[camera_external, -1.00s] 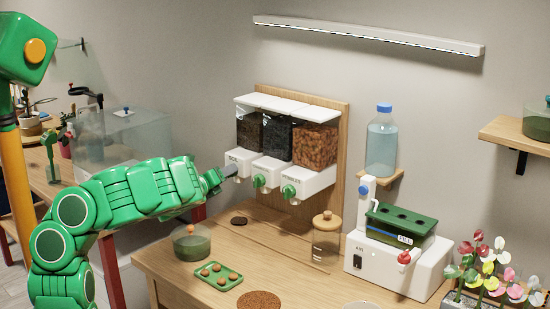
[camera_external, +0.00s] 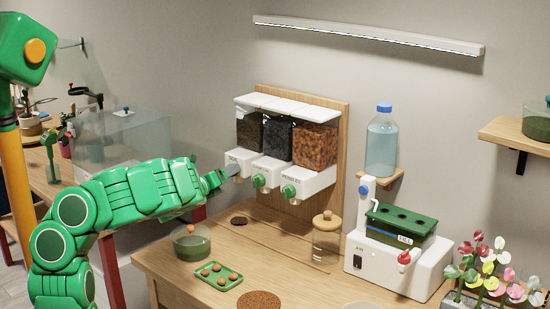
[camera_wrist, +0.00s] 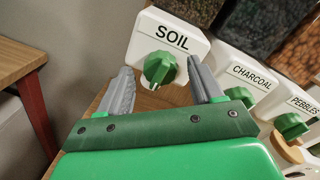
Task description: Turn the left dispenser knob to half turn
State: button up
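The left dispenser, labelled SOIL, has a white front (camera_wrist: 185,38) and a green ridged knob (camera_wrist: 160,68). In the wrist view the knob's ridge stands close to upright, tilted slightly. My gripper (camera_wrist: 158,66) is open, with one grey finger to the left and one to the right of the knob. A gap shows on both sides; the depth between fingertips and knob is hard to tell. In the external view my gripper (camera_external: 233,171) is at the soil dispenser's front (camera_external: 240,158) and hides its knob.
The charcoal knob (camera_external: 259,181) and pebbles knob (camera_external: 289,191) are close on the right. Below are a wooden table (camera_external: 205,293), a green tray (camera_external: 232,285) with several small balls, a lidded glass bowl (camera_external: 190,246) and a lidded jar (camera_external: 326,245).

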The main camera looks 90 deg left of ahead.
jog(key=v, duration=0.7)
jog(key=shift+s+d, duration=0.25)
jog(key=shift+d, duration=0.05)
dwell(0.4)
dwell(0.6)
